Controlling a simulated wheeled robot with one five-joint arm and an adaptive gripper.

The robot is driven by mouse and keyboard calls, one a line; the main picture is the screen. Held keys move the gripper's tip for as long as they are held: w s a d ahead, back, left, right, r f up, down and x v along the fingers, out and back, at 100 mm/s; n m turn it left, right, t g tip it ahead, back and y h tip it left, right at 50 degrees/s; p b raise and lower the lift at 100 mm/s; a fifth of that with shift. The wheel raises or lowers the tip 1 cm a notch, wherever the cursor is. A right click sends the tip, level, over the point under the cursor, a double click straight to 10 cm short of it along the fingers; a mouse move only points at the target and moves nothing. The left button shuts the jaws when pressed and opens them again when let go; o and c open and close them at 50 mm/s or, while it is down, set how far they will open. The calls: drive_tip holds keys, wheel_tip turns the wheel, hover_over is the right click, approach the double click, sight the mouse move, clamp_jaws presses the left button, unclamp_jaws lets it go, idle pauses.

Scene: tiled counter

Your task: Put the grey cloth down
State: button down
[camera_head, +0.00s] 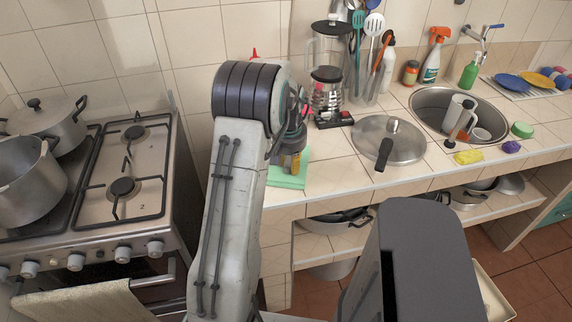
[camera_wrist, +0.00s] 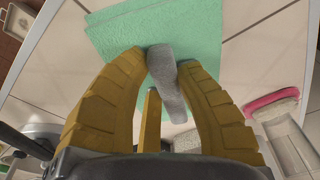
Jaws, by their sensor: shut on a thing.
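The grey cloth (camera_wrist: 166,75) is a narrow, bunched strip between the yellow fingers of my gripper (camera_wrist: 160,62) in the wrist view. My gripper is shut on it. The cloth's far end shows over a green mat or folded cloth (camera_wrist: 120,32), and its near end hangs back between the fingers. I cannot tell whether it touches the green surface. In the head view my gripper (camera_head: 292,160) is largely hidden behind my arm, low over the green mat (camera_head: 289,177) on the counter. The grey cloth is hard to make out there.
A blender (camera_head: 327,75) and a utensil holder (camera_head: 368,75) stand behind the gripper. A pan lid (camera_head: 400,142) lies to the right, before the sink (camera_head: 425,105). The stove (camera_head: 125,175) is left, across a gap. A pink-topped item (camera_wrist: 272,99) lies right in the wrist view.

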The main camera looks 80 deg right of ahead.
drive_tip(key=shift+s, duration=0.15)
drive_tip(key=shift+f, duration=0.15)
drive_tip(key=c, duration=1)
unclamp_jaws()
